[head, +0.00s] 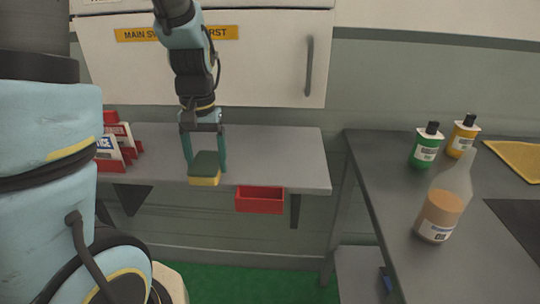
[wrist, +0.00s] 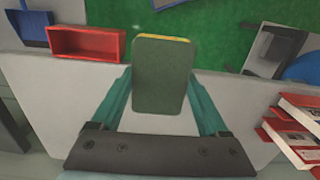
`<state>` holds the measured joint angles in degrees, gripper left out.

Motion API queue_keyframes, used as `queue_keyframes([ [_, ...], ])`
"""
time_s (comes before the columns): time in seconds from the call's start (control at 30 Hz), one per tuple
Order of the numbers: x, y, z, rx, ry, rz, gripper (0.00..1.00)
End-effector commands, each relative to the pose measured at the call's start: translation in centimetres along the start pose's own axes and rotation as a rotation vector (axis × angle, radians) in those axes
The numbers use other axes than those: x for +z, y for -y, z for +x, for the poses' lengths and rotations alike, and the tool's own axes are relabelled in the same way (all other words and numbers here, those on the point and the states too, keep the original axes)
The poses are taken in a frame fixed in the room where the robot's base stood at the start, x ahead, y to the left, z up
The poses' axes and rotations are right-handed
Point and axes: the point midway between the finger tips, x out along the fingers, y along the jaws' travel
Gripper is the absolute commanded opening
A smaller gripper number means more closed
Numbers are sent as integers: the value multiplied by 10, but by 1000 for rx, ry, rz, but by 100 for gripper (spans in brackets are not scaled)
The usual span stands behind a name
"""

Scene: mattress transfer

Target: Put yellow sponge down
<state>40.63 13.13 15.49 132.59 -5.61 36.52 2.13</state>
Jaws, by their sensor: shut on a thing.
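The yellow sponge (head: 205,179) has a dark green top face and a yellow body. My gripper (head: 207,165) is shut on it, with one teal finger on each side. In the head view the sponge is at the front edge of the grey wall shelf (head: 280,158). In the wrist view the sponge (wrist: 160,75) shows its green face between the fingertips of my gripper (wrist: 159,92), with a thin yellow strip at its far edge. I cannot tell whether its underside touches the shelf.
A red bin (head: 260,200) hangs at the shelf's front edge, right of the sponge. Red and white signs (head: 118,145) stand at the shelf's left. The shelf's right part is clear. A grey table (head: 385,190) at right holds bottles (head: 440,205) and a yellow cloth (head: 518,158).

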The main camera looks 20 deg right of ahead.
Motion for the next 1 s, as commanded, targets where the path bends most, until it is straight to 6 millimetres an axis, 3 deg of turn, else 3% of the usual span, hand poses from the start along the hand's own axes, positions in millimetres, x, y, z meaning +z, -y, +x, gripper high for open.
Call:
queue_keyframes([
  [0.63, -75, -131, -7, -1, 1, 6, 0],
  [0.8, -86, -151, -5, -1, 1, 2, 0],
  [1.0, -88, -154, 8, -2, 4, 0, 0],
])
